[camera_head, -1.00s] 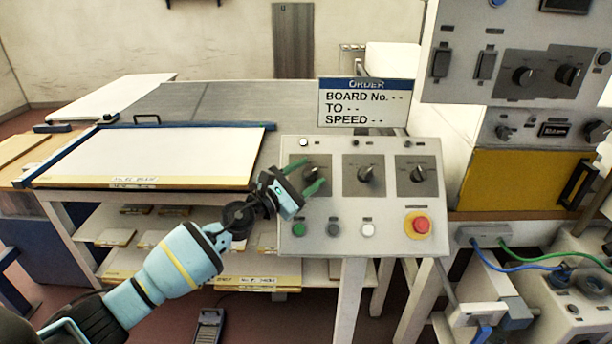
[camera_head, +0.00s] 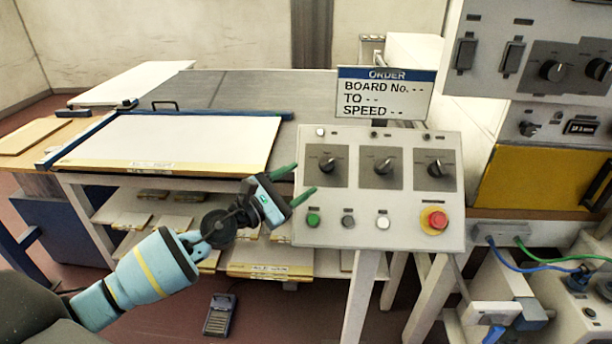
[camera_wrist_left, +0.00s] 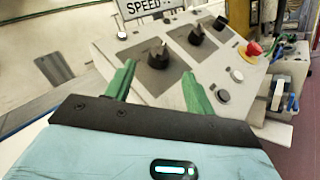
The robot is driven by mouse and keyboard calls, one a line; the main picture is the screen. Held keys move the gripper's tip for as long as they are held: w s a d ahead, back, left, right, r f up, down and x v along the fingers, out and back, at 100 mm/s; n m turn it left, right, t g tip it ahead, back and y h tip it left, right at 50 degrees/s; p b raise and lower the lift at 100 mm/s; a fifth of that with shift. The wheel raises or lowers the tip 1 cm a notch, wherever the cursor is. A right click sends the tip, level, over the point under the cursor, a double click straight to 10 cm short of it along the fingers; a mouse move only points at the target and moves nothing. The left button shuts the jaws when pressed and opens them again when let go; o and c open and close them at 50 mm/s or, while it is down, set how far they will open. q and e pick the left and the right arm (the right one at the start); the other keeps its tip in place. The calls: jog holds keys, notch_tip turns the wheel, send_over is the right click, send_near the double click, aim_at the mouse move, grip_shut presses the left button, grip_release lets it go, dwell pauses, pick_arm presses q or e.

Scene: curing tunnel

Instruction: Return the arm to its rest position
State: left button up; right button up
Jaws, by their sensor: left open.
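My left gripper (camera_head: 296,184) is open and empty, with green fingers spread, just left of the control panel (camera_head: 375,224) in the head view. In the left wrist view the gripper (camera_wrist_left: 158,85) points at the panel's leftmost black knob (camera_wrist_left: 158,54), with the fingertips on either side of it in the picture. That knob (camera_head: 327,162) also shows in the head view, uncovered and apart from the fingers. My left arm reaches in from the lower left. My right gripper is in neither view.
The panel also carries two more knobs, small buttons and a red stop button (camera_head: 435,219). An order sign (camera_head: 384,94) stands behind it. A white board (camera_head: 172,143) lies on the table at left. A yellow panel (camera_head: 530,178) is at right. A pedal (camera_head: 219,314) sits on the floor.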

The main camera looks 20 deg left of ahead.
pick_arm(q)
jog(key=shift+s, duration=0.1)
dwell(0.4)
